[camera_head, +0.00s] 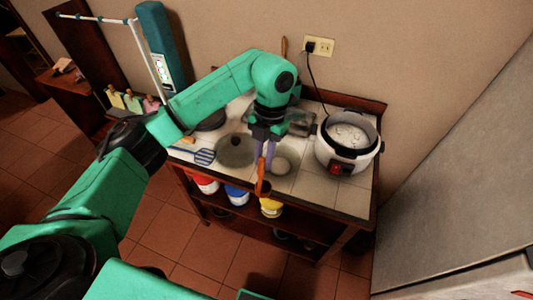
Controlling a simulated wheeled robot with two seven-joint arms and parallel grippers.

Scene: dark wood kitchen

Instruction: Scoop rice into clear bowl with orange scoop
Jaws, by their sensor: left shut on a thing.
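My left gripper (265,163) reaches down over the front of the tiled counter and is shut on the orange scoop (262,187). The scoop hangs below its fingertips near the counter's front edge. A pale round shape (283,166), which looks like the clear bowl, stands just right of the gripper. I cannot make out what is in it. To the right, a white rice cooker (323,155) stands open, with white rice (348,136) showing inside. My right gripper is out of view.
A round glass lid (236,150) and a blue spatula (204,156) lie left of the gripper. A clear tray (300,122) is behind. The cooker's cord runs to a wall outlet (319,46). Containers stand on the shelf below. The front right counter is clear.

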